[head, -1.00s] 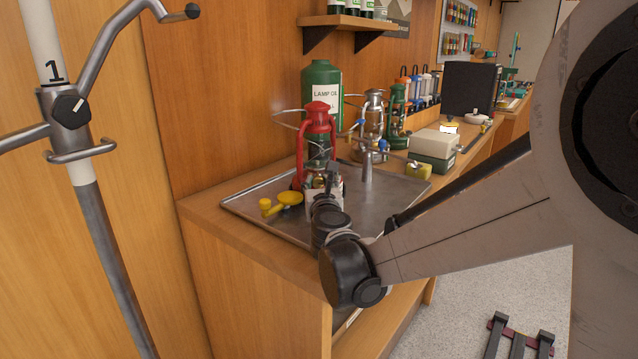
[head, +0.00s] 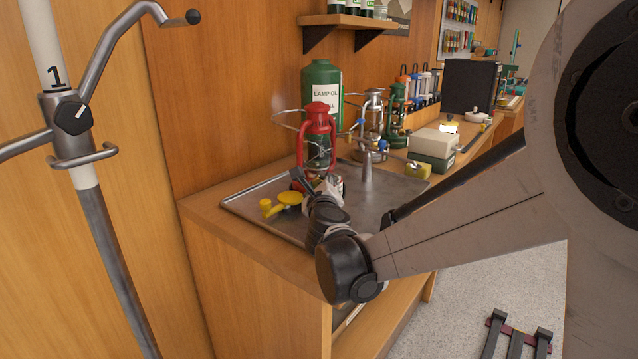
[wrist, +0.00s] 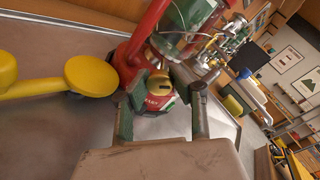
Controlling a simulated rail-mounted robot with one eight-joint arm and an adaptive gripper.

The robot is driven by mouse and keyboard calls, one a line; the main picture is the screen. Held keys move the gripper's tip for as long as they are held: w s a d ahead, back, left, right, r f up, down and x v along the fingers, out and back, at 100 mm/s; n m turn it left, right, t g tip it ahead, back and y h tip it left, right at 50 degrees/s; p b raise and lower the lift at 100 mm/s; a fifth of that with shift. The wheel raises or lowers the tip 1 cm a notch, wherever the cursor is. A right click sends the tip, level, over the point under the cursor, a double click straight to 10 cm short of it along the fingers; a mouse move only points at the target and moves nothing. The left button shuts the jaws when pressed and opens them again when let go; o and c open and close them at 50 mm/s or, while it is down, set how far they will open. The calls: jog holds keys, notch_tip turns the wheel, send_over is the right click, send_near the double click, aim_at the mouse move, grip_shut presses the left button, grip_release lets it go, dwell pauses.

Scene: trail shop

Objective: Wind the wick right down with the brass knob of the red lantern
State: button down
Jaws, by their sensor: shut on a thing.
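The red lantern (head: 318,122) stands upright on the metal tray (head: 395,193), with its glass globe in a red frame. In the wrist view the lantern (wrist: 150,32) is at the top, and its brass knob (wrist: 158,84) shows between my fingers low on the lantern's base. My gripper (wrist: 160,92) is shut on the knob, one finger on either side. In the head view my gripper (head: 320,184) is at the lantern's foot, and my wrist hides the knob and part of the base.
A yellow funnel-like piece (head: 289,199) lies left of the gripper on the tray. A green lamp oil bottle (head: 321,82) stands behind the lantern. Other lanterns (head: 374,112), a pale box (head: 433,145) and a yellow block (head: 418,171) are to the right.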

jog(key=shift+n, duration=0.4)
jog(key=c, duration=1.4)
grip_release()
jog(key=shift+c, duration=0.2)
jog(key=shift+s, duration=0.1)
jog(key=s, duration=0.8)
jog(key=s+d, duration=0.1)
jog(key=s, duration=0.2)
jog(key=shift+s+r, duration=0.4)
